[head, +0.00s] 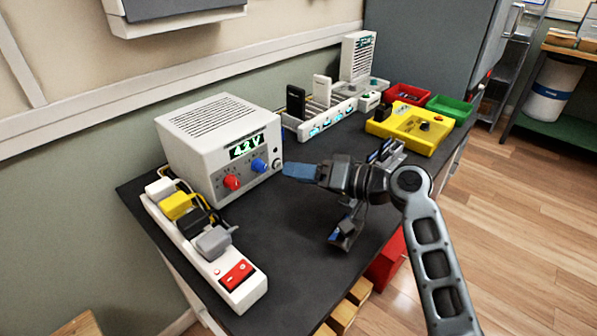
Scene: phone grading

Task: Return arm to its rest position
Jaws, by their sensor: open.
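My arm (430,250) reaches in from the lower right of the head view and bends over the dark workbench. My gripper (315,206) is at its end, in front of the white power supply and to its right. The fingers, with blue on them, are spread apart, one toward the power supply and one lower toward the bench front. I see nothing held between them. I cannot tell how high it is above the bench.
The white power supply (205,155) reads about 4.3 V. A white power strip (190,240) with plugs lies in front. A charging rack (325,122) holds upright phones. A yellow fixture (410,125), red bin (408,93) and green bin (450,108) stand farther back. The front bench surface (290,235) is clear.

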